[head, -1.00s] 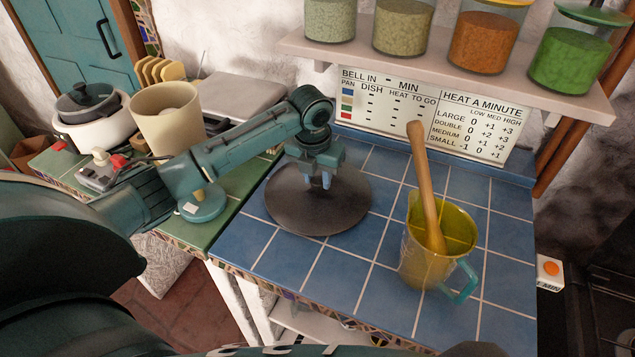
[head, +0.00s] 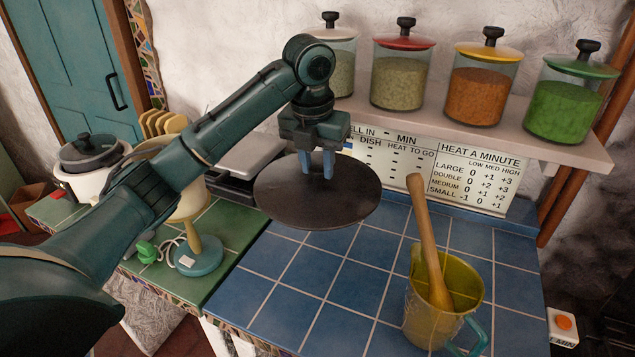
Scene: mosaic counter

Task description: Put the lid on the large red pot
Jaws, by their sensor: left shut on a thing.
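A dark, round, shallow lid (head: 290,205) hangs in the air above the blue-tiled counter. My left gripper (head: 329,168) points down at the middle of the lid and is shut on it; the exact grip point on the top is small and hard to see. The lid looks nearly level. No large red pot shows in this view. My right gripper is not in view.
A yellow see-through jug (head: 418,320) with a wooden pestle-like tool (head: 424,225) stands to the right on blue tiles (head: 340,330). Several glass jars line a shelf (head: 480,136) behind. On green tiles at left stand a teal-based stand (head: 198,262) and a lidded white cooker (head: 92,182).

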